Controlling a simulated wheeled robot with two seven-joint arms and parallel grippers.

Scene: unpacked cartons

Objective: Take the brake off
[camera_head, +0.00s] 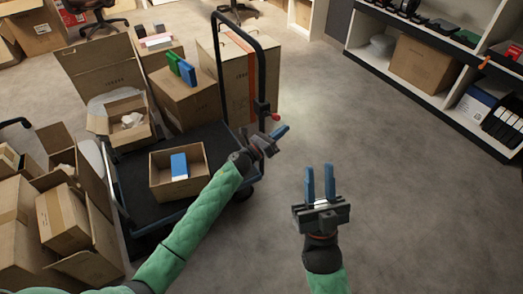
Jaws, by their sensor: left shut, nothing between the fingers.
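A dark platform cart (122,182) with a tall black push handle (279,75) stands left of centre. A small red-tipped lever (275,117) shows low on the right side of the handle; I take it for the brake, and its exact position is too small to read. My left gripper (283,130) is shut and empty, its blue fingers just below and right of the red tip. I cannot tell whether they touch it. My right gripper (319,172) is open and empty, its blue fingers pointing up over bare floor.
The cart carries an open carton (158,190) with a blue item (179,166) inside, and other boxes (185,98). Opened cartons (85,245) crowd the left. White shelves (425,93) stand at the upper right. The floor (430,210) at right is clear.

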